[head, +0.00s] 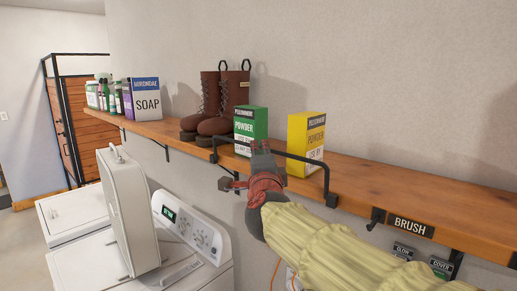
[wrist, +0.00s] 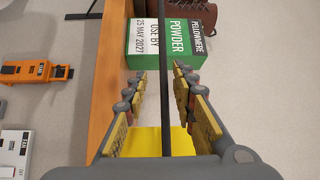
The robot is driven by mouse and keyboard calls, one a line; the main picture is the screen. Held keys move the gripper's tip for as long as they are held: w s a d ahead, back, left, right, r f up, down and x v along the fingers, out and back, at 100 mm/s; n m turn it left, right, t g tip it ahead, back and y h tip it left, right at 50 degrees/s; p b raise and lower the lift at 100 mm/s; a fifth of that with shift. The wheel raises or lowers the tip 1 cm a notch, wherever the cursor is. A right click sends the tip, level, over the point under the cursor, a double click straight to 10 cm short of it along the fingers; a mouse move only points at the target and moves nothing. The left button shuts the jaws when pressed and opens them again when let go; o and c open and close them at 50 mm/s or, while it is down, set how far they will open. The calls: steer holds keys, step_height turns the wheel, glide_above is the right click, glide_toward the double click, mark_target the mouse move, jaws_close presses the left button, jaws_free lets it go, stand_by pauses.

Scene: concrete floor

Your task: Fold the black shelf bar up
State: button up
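The black shelf bar (head: 290,154) is a thin U-shaped rail on the shelf's front edge. Its long rod stands above the shelf top in the head view, in front of the green and yellow powder boxes. My gripper (head: 245,167) is at the rod's left-middle part. In the wrist view the bar (wrist: 163,100) runs lengthwise between the spread fingers of my gripper (wrist: 158,78), with gaps on both sides. The gripper is open. My arm and gripper hide part of the shelf edge below the bar.
The wooden shelf (head: 400,192) holds a green powder box (head: 250,127), a yellow powder box (head: 305,140), brown boots (head: 225,95) and a soap box (head: 142,98). White washing machines (head: 95,260) stand below left. A BRUSH label (head: 410,226) is at right.

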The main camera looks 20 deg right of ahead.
steer(key=shift+v, duration=2.3)
steer(key=shift+c, duration=0.2)
